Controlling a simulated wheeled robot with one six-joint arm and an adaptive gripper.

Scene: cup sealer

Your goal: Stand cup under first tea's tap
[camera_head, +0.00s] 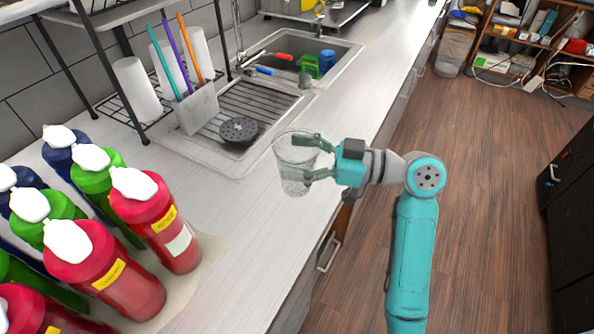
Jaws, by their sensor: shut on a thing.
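A clear plastic cup (291,171) is held near the counter's front edge, in the middle of the head view. My gripper (308,158) reaches in from the right, with its fingers shut on the cup's side. The cup looks roughly upright, and its gap above the counter is hard to judge. No tea tap can be made out in this view.
Several red, green and blue bottles with white tops, such as the front red bottle (155,219), crowd the counter's left. A drain tray (247,107), a holder with coloured sticks (198,108) and a sink (309,55) lie behind. The white counter (235,218) is clear between bottles and cup.

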